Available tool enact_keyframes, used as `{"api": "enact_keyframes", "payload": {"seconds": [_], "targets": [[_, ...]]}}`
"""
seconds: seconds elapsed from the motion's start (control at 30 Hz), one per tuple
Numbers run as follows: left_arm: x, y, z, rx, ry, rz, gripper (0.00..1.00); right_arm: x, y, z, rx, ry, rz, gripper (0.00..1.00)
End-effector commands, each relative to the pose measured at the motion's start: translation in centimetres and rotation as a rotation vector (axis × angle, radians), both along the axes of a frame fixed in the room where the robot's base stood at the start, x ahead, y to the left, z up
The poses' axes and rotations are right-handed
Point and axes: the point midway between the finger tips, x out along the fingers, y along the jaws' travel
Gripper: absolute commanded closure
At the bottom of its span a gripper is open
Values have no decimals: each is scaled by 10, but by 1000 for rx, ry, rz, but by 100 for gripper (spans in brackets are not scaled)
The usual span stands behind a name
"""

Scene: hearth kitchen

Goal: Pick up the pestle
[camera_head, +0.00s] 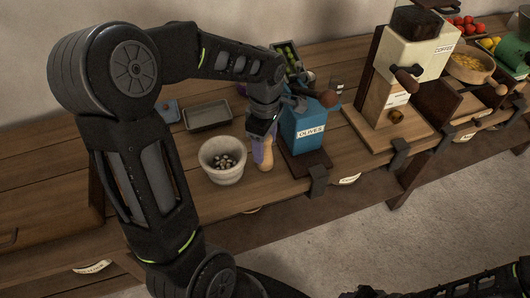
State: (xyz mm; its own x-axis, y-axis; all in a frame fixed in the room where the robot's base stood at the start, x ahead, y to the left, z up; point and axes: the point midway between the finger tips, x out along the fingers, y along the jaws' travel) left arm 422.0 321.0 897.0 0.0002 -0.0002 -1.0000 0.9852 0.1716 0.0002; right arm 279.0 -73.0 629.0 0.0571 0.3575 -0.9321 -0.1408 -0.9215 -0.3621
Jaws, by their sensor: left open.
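The pestle (265,159) is a light wooden piece standing roughly upright on the counter, just right of the pale stone mortar (222,174). My left gripper (264,143) reaches down from above, its purple-padded fingers open around the pestle's upper part. The gripper hides the pestle's top, and I cannot tell whether the fingers touch it. The mortar holds several dark and light bits. Dark parts of my right arm show along the bottom right edge, but its fingers are not visible.
A blue olives grinder (308,130) on a dark base stands close right of my left gripper. A cream coffee grinder (408,56) stands farther right. A grey tray (207,116) lies behind the mortar. The counter (240,200) is clear in front of the mortar.

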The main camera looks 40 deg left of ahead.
Motion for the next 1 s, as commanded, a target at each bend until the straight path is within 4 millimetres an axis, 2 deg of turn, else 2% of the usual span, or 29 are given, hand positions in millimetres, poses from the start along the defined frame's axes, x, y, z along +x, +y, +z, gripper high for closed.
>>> {"api": "enact_keyframes", "payload": {"seconds": [0.33, 1.0], "targets": [[0, 0, 0, 0, 0, -1, 42, 0, 0, 0, 0, 0, 0, 64], [0, 0, 0, 0, 0, -1, 97, 0, 0, 0, 0, 0, 0, 64]]}}
